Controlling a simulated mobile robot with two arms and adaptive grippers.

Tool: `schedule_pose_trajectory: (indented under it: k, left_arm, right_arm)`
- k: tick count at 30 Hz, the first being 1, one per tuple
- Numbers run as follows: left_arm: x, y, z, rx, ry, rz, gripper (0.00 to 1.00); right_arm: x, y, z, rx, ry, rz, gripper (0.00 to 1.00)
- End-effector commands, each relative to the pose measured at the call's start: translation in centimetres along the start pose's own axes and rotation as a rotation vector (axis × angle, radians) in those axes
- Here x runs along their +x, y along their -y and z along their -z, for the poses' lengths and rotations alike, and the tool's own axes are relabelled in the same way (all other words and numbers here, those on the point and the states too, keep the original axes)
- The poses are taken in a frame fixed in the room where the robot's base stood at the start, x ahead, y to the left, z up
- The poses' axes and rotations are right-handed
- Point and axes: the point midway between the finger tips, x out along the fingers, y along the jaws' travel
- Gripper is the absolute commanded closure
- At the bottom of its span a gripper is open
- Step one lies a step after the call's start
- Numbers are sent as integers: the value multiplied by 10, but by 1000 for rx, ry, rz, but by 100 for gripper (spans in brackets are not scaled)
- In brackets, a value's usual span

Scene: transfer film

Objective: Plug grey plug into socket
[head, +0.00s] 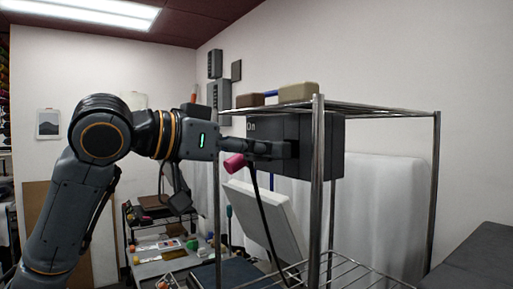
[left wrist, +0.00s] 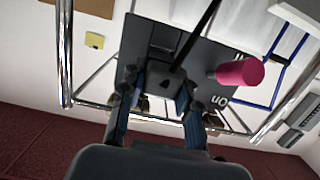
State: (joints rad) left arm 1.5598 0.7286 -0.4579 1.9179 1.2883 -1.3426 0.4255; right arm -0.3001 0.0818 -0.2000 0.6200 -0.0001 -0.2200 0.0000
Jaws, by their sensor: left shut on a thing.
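My left gripper (head: 284,150) reaches in from the left to the face of a dark grey socket box (head: 328,150) marked "On". In the left wrist view, its two fingers (left wrist: 153,100) are shut on the grey plug (left wrist: 165,84), with one finger on each side. The plug is against or very near the box face (left wrist: 205,62); I cannot tell how deep it sits in the socket, which is hidden. A black cable (head: 266,215) hangs below the gripper. A pink cylinder (head: 235,163) sticks out of the box. My right gripper is not in view.
The box hangs on a chrome wire rack (head: 318,200), whose upright post stands close to the gripper. Small boxes (head: 298,92) lie on its top shelf. A white panel (head: 262,220) leans below. A cluttered low cart (head: 165,245) stands behind my arm.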

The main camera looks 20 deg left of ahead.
Motion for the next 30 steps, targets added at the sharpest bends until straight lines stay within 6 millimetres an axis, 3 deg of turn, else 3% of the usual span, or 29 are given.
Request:
schedule_pose_trajectory:
  k: [30]
  left_arm:
    - [26,0,4,-1,0,-1,100]
  right_arm:
    - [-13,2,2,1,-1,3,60]
